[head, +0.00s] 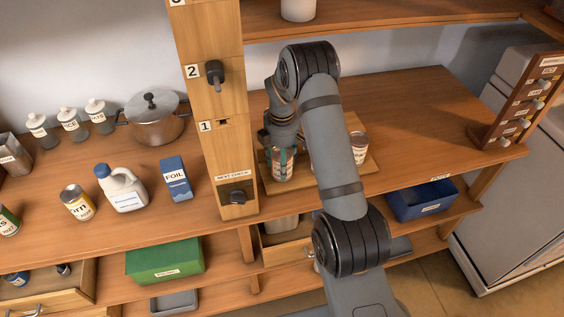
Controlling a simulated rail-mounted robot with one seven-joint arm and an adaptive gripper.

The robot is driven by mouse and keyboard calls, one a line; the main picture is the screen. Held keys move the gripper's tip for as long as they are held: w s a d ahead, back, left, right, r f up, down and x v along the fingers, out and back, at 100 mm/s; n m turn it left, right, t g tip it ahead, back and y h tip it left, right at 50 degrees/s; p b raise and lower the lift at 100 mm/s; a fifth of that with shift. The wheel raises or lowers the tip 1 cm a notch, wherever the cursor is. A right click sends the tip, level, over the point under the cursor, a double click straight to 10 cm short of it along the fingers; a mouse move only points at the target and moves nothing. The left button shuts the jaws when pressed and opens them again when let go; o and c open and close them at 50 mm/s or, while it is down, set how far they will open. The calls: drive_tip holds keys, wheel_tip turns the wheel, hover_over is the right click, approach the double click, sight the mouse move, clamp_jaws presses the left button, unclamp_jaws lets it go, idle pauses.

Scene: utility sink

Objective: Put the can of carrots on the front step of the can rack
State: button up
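The can rack (372,165), a low wooden stand, is on the counter right of the wooden post, partly hidden by my arm. A can (283,168) with a pale and reddish label stands upright at its front left. Its print is too small to read, so I cannot confirm it is the carrots. My gripper (283,150) points down over this can, with fingers beside its upper part. I cannot tell whether they press on it. Another can (359,148) stands on the rack's right side, partly behind my arm. A yellow corn can (77,203) stands on the left counter.
The post (211,100), with a black knob, rises close left of my gripper. A white jug (122,190), blue foil box (175,179) and pot (156,118) stand left of it. A blue bin (422,200) is below. The counter right of the rack is clear.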

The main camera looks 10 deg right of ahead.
drive_tip(key=shift+f, duration=0.1)
drive_tip(key=o, duration=1.5)
wheel_tip(320, 180, up, 12)
drive_tip(key=shift+r+b, duration=0.2)
drive_tip(key=shift+b, duration=0.55)
drive_tip(key=shift+o, duration=0.6)
